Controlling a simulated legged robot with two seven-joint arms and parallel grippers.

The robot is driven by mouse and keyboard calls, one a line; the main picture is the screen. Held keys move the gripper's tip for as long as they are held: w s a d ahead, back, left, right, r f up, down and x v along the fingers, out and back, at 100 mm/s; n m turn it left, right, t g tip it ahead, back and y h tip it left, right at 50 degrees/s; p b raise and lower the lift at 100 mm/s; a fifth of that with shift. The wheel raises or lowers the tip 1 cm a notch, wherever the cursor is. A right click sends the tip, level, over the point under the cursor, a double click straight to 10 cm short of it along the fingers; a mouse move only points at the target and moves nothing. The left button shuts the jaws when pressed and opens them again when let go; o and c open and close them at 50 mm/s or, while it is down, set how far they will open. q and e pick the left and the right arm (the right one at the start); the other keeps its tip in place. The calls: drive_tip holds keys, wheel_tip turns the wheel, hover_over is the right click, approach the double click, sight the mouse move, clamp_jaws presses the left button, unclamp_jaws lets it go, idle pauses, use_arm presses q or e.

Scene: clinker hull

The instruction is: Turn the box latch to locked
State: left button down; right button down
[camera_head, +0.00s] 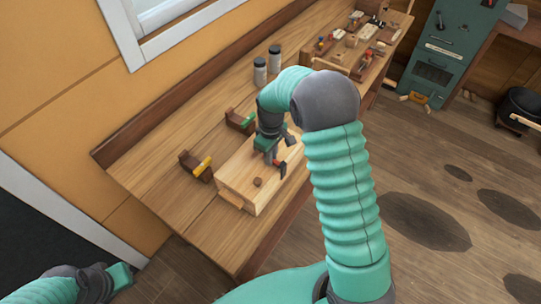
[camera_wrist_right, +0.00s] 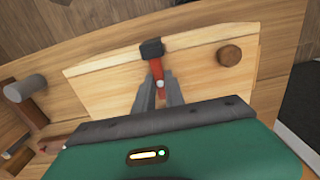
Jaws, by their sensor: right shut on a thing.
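The pale wooden box (camera_head: 240,181) sits on the workbench, and its top (camera_wrist_right: 105,78) fills much of the right wrist view. The latch is a red lever with a black end; it shows in the head view (camera_head: 281,169) and in the right wrist view (camera_wrist_right: 157,70). Its black end lies near the edge of the box top. My right gripper (camera_wrist_right: 160,92) is shut on the red part of the latch, from above. The gripper hides the latch's other end. My left gripper (camera_head: 122,277) is at the lower left, away from the box; its jaws are unclear.
A round brown knob (camera_head: 257,182) stands on the box top. Brown wooden blocks with a yellow piece (camera_head: 203,165) and a green piece (camera_head: 247,122) lie behind the box. Two grey canisters (camera_head: 260,72) and a tool tray (camera_head: 345,57) stand farther along the bench.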

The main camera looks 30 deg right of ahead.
use_arm(q)
drive_tip(key=shift+s, duration=0.1)
use_arm(e)
drive_tip(key=c, duration=1.4)
unclamp_jaws()
use_arm(q)
drive_tip(key=shift+f+b, duration=0.7)
use_arm(e)
wheel_tip(320, 180, up, 17)
drive_tip(key=shift+f, duration=0.1)
